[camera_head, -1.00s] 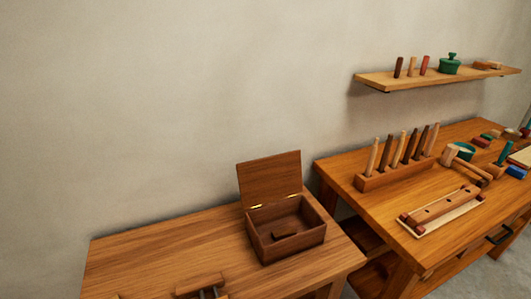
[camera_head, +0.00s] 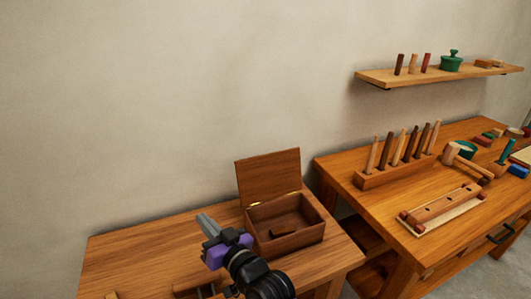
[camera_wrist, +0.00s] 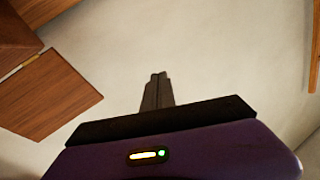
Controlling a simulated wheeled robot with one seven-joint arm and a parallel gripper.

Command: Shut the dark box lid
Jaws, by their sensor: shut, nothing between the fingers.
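A dark brown wooden box (camera_head: 290,243) stands on the left table with its lid (camera_head: 268,174) raised upright at the back, on brass hinges. A small dark block (camera_head: 284,231) lies inside the box. My gripper (camera_head: 205,220) is to the left of the box, in front of the wall and above the table. Its fingers are shut with nothing between them. In the wrist view the closed fingers (camera_wrist: 157,91) point toward the bare wall, and the lid (camera_wrist: 50,95) shows at the left, apart from the fingers.
The right table (camera_head: 400,215) holds a rack of pegs (camera_head: 395,170) and a mallet (camera_head: 465,160). A shelf (camera_head: 440,75) hangs above it.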

